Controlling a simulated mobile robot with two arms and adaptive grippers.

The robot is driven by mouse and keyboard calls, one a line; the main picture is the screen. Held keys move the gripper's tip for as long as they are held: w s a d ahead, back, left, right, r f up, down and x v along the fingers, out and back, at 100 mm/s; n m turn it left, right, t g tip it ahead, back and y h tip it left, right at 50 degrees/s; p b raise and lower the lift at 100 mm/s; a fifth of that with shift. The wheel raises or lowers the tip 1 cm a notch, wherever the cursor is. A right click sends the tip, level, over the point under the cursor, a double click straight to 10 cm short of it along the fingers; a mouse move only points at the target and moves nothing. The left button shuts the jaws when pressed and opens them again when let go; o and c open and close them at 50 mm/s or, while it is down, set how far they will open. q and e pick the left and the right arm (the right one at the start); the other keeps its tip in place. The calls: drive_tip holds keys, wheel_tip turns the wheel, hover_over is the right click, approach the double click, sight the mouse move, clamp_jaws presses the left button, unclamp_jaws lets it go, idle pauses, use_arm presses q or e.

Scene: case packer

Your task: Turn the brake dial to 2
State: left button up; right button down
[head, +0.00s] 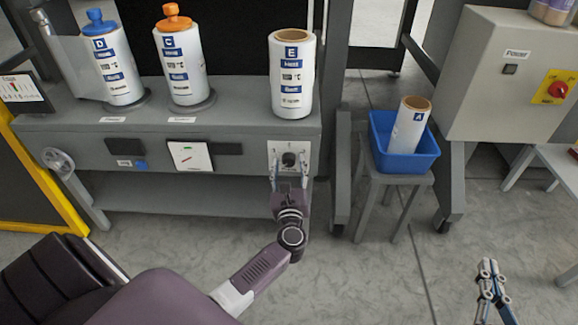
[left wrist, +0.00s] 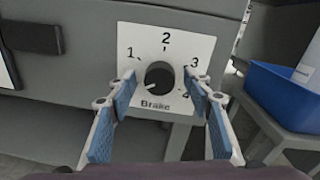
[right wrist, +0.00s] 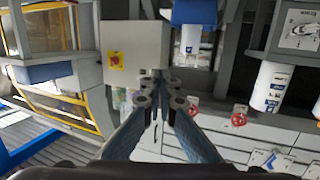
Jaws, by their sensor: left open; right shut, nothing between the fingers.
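The brake dial (head: 289,159) is a black round knob on a white plate on the grey cabinet front. In the left wrist view the dial (left wrist: 159,77) has printed numbers 1 to 4 around it, with 2 at the top. A light mark on the knob seems to point to the lower left, away from the 2. My left gripper (head: 289,175) is open in front of the plate, its fingers (left wrist: 162,92) on either side of the knob. I cannot tell whether they touch it. My right gripper (head: 489,268) is shut and empty, at the lower right, far from the dial.
Rolls D (head: 118,72), C (head: 180,72) and E (head: 291,80) stand on the cabinet top. A blue bin (head: 405,160) with roll A (head: 409,125) sits on a stool right of the dial. A power box (head: 500,90) stands further right. Floor in front is open.

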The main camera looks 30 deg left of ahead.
use_arm(q)
drive_tip(key=shift+c, duration=0.3)
drive_tip(key=c, duration=1.1)
